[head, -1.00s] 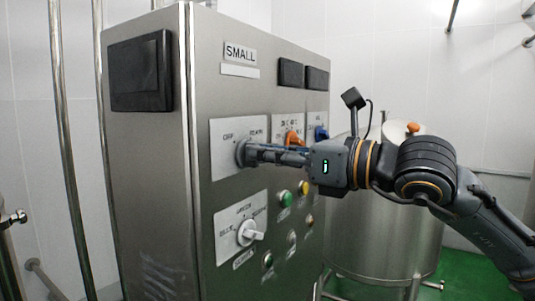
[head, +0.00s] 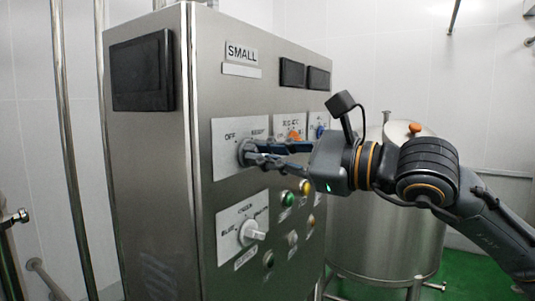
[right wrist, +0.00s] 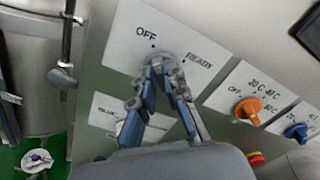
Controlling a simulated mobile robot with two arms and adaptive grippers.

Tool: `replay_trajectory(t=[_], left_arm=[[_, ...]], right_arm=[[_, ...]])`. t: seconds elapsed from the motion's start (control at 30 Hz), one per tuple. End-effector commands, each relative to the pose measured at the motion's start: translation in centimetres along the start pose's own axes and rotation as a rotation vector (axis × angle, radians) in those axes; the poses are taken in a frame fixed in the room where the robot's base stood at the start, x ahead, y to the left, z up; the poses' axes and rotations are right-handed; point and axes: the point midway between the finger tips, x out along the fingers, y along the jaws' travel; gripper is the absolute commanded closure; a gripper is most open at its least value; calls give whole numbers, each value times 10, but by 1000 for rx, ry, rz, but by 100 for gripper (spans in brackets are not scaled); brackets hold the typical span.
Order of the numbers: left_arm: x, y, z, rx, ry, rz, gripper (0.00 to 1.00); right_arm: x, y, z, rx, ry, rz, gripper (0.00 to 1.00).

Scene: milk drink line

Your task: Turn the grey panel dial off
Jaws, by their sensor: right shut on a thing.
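The grey dial (head: 243,152) sits on a white plate (head: 224,163) on the front of the steel cabinet. The plate reads OFF at left and READY at right. My right gripper (head: 254,156) reaches in from the right and is shut on the dial. In the right wrist view the fingertips (right wrist: 163,68) close around the grey dial (right wrist: 167,59), below and between the two labels. The fingers hide much of the dial, so I cannot tell exactly where it points. My left gripper is not in view.
Right of the grey dial are an orange dial (right wrist: 247,108) and a blue dial (right wrist: 296,131). Below are a white dial (head: 250,231), a green button (head: 287,198) and a yellow button (head: 305,187). A steel tank (head: 380,235) stands behind my right arm.

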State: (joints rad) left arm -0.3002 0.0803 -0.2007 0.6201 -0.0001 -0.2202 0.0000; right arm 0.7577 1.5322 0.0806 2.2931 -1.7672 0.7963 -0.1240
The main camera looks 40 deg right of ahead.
Motion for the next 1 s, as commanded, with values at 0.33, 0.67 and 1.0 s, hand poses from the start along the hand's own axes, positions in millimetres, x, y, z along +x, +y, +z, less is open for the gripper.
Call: replay_trajectory(t=[0.33,0.67,1.0], left_arm=[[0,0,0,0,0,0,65],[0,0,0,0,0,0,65],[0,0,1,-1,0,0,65]], right_arm=[[0,1,-1,-46,3,2,100],[0,1,-1,-45,2,2,80],[0,1,0,-44,1,1,65]])
